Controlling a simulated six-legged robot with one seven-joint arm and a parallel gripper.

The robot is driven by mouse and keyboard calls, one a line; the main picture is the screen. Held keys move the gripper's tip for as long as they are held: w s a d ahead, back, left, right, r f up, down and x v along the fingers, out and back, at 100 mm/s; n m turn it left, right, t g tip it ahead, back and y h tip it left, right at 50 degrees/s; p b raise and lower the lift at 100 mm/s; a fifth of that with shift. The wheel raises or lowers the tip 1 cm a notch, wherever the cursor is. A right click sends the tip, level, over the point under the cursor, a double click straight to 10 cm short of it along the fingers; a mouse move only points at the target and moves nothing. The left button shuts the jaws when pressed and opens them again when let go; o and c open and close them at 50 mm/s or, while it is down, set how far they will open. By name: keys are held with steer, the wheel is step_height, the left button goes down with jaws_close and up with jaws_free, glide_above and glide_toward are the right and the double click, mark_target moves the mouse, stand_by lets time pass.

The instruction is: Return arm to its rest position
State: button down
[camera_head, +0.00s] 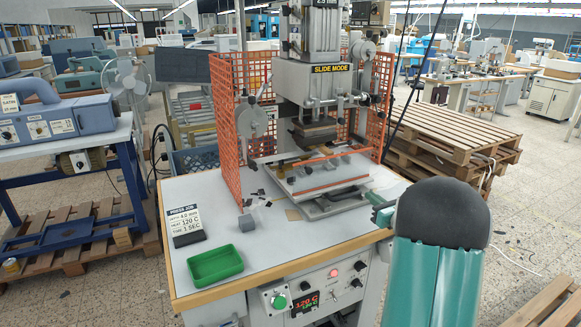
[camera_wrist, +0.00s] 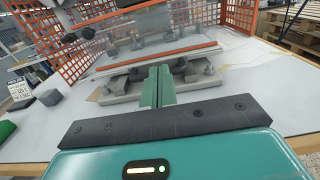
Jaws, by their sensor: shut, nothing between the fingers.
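My gripper (camera_wrist: 158,86) shows in the wrist view with its two green fingers together and nothing between them. It points at the front of the foil stamping press's slide table (camera_wrist: 120,88), and the gap to it is hard to tell. In the head view my arm rises at the lower right, and part of my gripper (camera_head: 383,214) shows at the right edge of the worktable (camera_head: 262,272). The press (camera_head: 312,90) stands at the back of this table, its head above the slide table.
Orange mesh guards (camera_head: 224,125) flank the press. A green tray (camera_head: 215,264), a grey cube (camera_head: 246,224) and a job sign (camera_head: 185,224) are on the table's left. A control box with a green button (camera_head: 279,300) is at the front. Stacked pallets (camera_head: 450,140) stand behind right.

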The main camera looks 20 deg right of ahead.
steer(key=s+a+r+m+g+h, duration=0.1)
steer(key=a+r+m+g+h, duration=0.15)
steer(key=a+r+m, duration=0.55)
steer(key=s+a+r+m+g+h, duration=0.25)
steer(key=a+m, duration=0.35)
steer(key=m, duration=0.5)
steer(key=s+a+f+m+g+y, duration=0.2)
steer(key=s+a+m, duration=0.6)
steer(key=s+a, duration=0.4)
steer(key=s+a+f+m+g+y, duration=0.2)
steer(key=s+a+f+m+g, duration=0.2)
steer(key=s+a+m, duration=0.5)
steer(key=s+a+g, duration=0.1)
steer(key=s+a, duration=0.2)
steer(key=shift+s+a+f, duration=0.15)
steer(key=shift+a+f, duration=0.1)
steer(key=shift+a, duration=0.05)
